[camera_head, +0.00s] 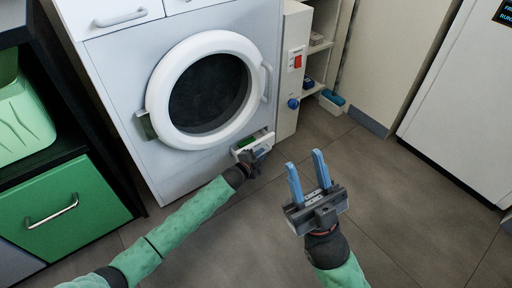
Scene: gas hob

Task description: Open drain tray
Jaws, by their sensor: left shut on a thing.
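The drain tray (264,142) is a small white drawer at the lower right of the washing machine's front (160,180). It stands out from the front, and something green shows inside it. My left gripper (255,157) is at the tray's front edge and shut on it; the fingers are small and dark here, so the exact grip is hard to see. My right gripper (306,161) is open and empty, with two blue fingers pointing up, in front of and to the right of the tray.
The round washer door (212,83) is closed above the tray. A beige panel (291,75) with a red switch and a blue knob stands right of the machine, beside shelves. A green drawer (60,212) is at left. The grey floor (400,215) is clear.

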